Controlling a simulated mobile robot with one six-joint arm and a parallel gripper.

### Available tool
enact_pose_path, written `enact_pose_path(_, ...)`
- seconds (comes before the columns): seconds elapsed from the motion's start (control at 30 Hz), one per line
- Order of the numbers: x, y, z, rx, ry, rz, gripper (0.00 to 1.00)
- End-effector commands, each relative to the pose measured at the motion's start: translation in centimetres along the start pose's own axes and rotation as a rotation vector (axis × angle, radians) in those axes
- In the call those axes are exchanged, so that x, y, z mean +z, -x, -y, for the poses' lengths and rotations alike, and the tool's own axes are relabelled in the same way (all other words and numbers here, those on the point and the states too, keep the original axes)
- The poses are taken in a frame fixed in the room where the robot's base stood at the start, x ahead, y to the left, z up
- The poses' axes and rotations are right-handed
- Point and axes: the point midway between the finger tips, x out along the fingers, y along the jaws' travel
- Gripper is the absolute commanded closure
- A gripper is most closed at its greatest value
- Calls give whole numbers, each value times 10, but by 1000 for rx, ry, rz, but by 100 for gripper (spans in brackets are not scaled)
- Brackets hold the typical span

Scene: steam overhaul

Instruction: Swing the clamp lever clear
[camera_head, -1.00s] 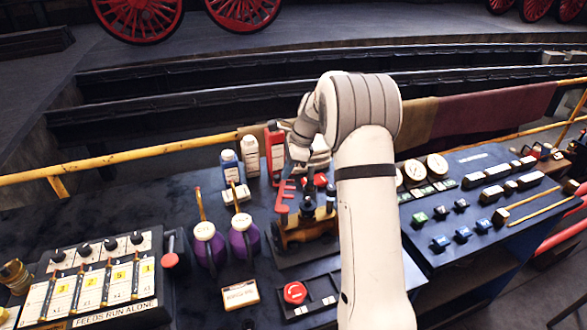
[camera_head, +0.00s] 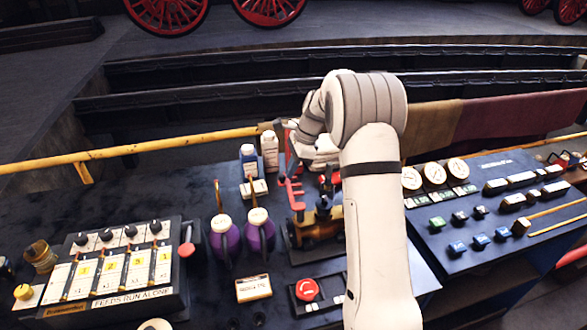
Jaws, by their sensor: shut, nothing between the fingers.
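A small brass-and-dark machine (camera_head: 318,222) stands on a dark base on the bench, partly behind my arm. A red toothed upright piece (camera_head: 291,192) rises at its left side; it may be the clamp lever, but I cannot tell for sure. My gripper (camera_head: 294,168) hangs from the wrist just above this red piece, small and partly lost among dark parts. It is shut and empty. I cannot tell whether it touches the red piece. My forearm hides the machine's right side.
Two purple jugs (camera_head: 225,238) stand close left of the machine, with bottles (camera_head: 269,150) behind them. A red stop button (camera_head: 307,289) is in front. A lever panel (camera_head: 110,268) is at left, a gauge and switch console (camera_head: 490,205) at right. A yellow rail (camera_head: 140,147) runs behind.

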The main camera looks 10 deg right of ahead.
Motion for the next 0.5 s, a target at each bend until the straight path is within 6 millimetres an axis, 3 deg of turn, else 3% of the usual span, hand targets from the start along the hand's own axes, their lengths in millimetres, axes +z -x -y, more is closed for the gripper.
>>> enact_pose_path(0.27,-3,3,0,1,1,4,100)
enact_pose_path(0.5,-38,23,4,-2,2,3,100)
